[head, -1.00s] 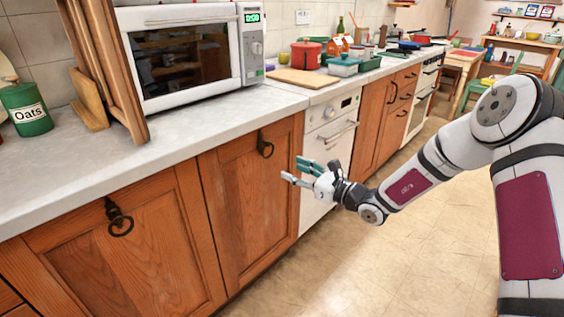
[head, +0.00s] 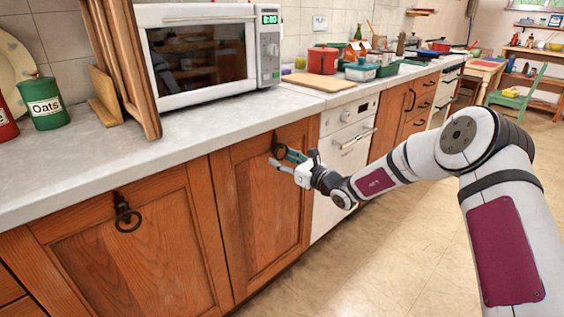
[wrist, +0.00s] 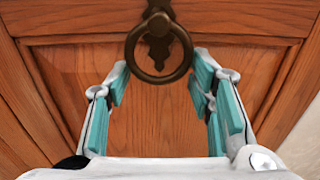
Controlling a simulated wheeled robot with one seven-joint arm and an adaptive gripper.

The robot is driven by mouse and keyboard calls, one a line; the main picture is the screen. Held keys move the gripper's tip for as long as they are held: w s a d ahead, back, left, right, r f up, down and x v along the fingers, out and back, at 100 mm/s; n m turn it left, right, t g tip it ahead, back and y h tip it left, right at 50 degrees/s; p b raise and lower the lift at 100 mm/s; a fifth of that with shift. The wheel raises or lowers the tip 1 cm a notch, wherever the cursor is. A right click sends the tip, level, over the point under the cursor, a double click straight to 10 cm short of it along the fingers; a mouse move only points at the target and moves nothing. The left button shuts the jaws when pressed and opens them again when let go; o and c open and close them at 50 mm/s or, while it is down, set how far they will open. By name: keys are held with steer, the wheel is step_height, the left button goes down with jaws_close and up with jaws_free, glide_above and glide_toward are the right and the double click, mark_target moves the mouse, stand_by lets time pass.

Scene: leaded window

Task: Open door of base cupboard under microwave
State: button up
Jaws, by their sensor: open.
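The base cupboard door (head: 262,205) under the microwave (head: 205,55) is wooden and shut. Its dark ring handle (head: 279,150) hangs near the top right of the door. My gripper (head: 279,158) is at the handle in the head view and partly covers it. In the wrist view the ring handle (wrist: 159,50) hangs from its backplate, ahead of and between my two teal-padded fingers (wrist: 160,85). The fingers are spread open with nothing between the pads that I can see touching. The ring's exact depth from the fingertips is hard to tell.
A second wooden door (head: 125,250) with a ring handle (head: 126,215) is to the left. A white appliance (head: 340,160) with a bar handle stands to the right. The worktop (head: 180,130) overhangs above. The floor (head: 400,250) in front is clear.

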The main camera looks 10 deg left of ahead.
steer(key=shift+w+a, duration=0.25)
steer(key=shift+a, duration=0.15)
steer(key=shift+c, duration=0.3)
